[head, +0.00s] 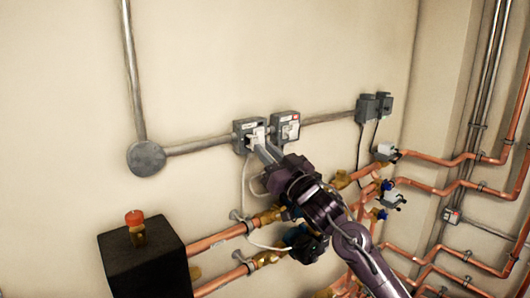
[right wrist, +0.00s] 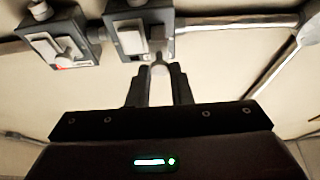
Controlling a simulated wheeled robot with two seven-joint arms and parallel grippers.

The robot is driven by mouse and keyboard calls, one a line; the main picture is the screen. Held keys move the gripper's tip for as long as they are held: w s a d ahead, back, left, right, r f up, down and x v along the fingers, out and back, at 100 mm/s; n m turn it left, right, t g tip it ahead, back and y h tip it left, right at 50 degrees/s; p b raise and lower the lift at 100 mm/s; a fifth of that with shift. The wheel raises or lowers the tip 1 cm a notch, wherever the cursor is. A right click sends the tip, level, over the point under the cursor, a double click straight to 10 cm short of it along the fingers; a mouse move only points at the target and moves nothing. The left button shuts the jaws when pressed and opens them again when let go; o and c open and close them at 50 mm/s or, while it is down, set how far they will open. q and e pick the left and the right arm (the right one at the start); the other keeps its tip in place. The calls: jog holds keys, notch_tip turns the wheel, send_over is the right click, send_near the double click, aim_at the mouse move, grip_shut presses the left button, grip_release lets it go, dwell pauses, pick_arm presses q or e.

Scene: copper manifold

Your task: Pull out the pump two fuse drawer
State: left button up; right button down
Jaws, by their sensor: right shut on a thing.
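Two grey fuse boxes sit side by side on the wall in the head view, a left one (head: 240,137) and a right one (head: 285,127) with a small red mark. Their labels are too small to read. My right gripper (head: 259,150) reaches up to the left box. In the right wrist view, which shows the boxes upside down, my right gripper (right wrist: 159,82) is shut on the light knob of a fuse drawer (right wrist: 158,60) at that box's edge. The fingers hide part of the knob. The right box (right wrist: 62,42) stands apart from the fingers. My left gripper is not in view.
Conduit (head: 197,146) runs along the wall to a round junction box (head: 146,158). A black box (head: 146,262) with an orange-capped fitting stands lower left. Bare wall lies above the boxes.

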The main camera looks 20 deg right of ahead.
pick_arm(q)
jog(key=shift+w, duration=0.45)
pick_arm(e)
jog(key=c, duration=1.3)
grip_release()
jog(key=shift+s, duration=0.1)
pick_arm(q)
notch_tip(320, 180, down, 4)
jog(key=b, duration=0.3)
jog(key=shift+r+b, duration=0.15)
jog(key=shift+b, duration=0.2)
pick_arm(e)
jog(key=v, duration=0.7)
jog(key=shift+s+d+f, duration=0.15)
jog(key=shift+s+d, duration=0.05)
jog(key=shift+s, duration=0.1)
